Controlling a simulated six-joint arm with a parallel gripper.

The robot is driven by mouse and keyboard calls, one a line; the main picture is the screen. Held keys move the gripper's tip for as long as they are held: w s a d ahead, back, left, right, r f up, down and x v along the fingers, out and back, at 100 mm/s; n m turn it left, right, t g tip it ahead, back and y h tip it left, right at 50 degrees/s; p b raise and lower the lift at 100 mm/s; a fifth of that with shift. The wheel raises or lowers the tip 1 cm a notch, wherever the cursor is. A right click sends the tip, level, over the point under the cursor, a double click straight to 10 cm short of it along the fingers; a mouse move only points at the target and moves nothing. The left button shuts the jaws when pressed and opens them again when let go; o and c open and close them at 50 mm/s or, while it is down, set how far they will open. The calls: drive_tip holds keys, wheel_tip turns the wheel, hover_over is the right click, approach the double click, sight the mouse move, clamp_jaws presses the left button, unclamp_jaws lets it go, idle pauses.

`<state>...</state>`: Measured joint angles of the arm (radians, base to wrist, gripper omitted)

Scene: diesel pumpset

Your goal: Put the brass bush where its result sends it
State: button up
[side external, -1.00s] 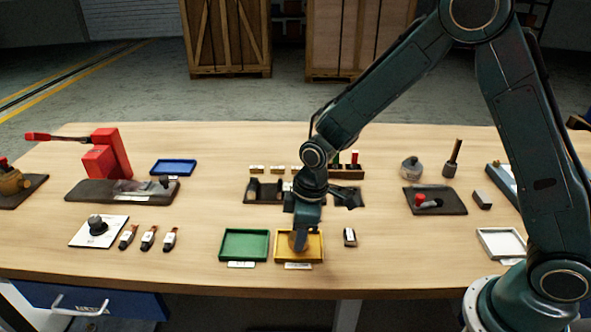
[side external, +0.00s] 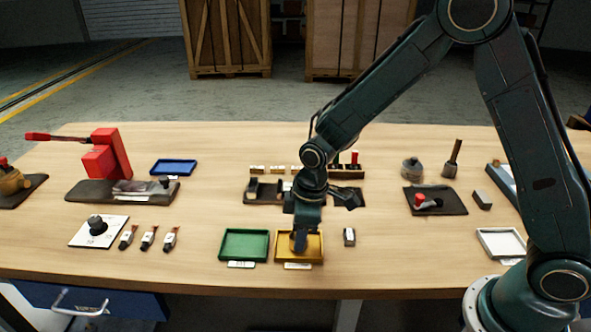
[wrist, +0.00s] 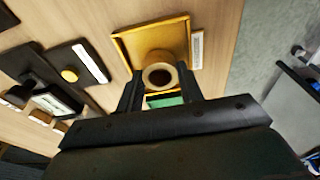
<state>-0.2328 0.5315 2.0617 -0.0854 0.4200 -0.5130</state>
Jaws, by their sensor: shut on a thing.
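The brass bush (wrist: 159,76) is a short ring with a dark bore, seen end-on in the wrist view. My gripper (wrist: 160,88) is shut on it, with one dark finger on each side. In the side view my gripper (side external: 300,241) points down over the yellow tray (side external: 316,260), and the fingers hide most of the bush. I cannot tell whether the bush touches the tray floor. The yellow tray also shows in the wrist view (wrist: 124,48), behind the bush. A green tray (side external: 230,257) stands just to its left in the side view, with a label in front.
A white tray (side external: 488,252) is far right and a blue tray (side external: 173,167) back left. A red press (side external: 108,155) and several tagged pieces lie left. Bare wood lies between these groups.

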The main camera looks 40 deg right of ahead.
drive_tip(key=shift+f, duration=0.2)
drive_tip(key=o, duration=1.1)
drive_tip(key=shift+o, duration=0.2)
wheel_tip(320, 180, up, 7)
idle(0.7)
idle(0.3)
